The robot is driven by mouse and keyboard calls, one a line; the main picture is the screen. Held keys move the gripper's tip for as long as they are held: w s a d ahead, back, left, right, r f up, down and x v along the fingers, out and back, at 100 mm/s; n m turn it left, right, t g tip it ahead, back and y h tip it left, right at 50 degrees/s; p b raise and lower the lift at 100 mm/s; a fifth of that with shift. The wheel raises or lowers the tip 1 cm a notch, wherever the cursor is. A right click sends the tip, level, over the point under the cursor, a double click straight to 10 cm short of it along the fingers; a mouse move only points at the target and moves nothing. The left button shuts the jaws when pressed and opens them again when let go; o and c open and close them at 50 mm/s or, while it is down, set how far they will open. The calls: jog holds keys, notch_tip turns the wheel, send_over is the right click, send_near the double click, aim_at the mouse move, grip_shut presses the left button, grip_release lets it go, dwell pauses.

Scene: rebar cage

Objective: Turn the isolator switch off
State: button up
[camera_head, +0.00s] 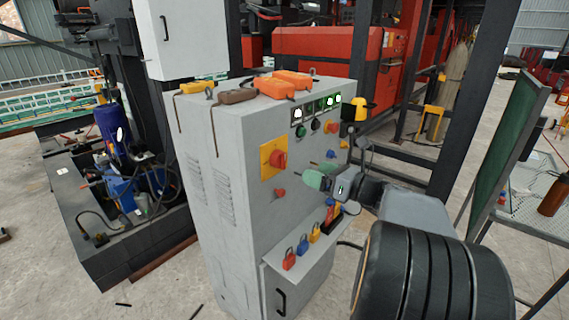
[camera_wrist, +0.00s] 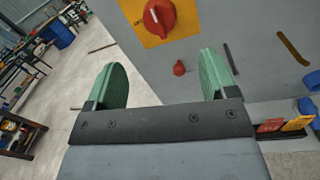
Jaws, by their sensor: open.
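The isolator switch is a red rotary knob (camera_head: 278,159) on a yellow plate (camera_head: 266,168), on the front of a grey cabinet (camera_head: 235,200). In the wrist view the red knob (camera_wrist: 159,17) sits at the top, on its yellow plate (camera_wrist: 190,22), beyond the fingertips and apart from them. My gripper (camera_head: 322,176) is in front of the cabinet, to the right of the switch. In the wrist view its two green fingers (camera_wrist: 165,85) are spread wide with nothing between them.
A small red knob (camera_head: 280,192) sits below the switch; it also shows in the wrist view (camera_wrist: 179,68). Several padlocks hang along a ledge (camera_head: 300,246) lower down. Buttons and lit meters (camera_head: 316,107) line the upper panel. Orange and brown pendants (camera_head: 283,84) lie on top.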

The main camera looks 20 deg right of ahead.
aim_at(284, 169)
jog(key=x, duration=1)
jog(key=shift+w+a, duration=0.2)
jog(key=shift+w, duration=0.15)
jog(key=c, duration=0.9)
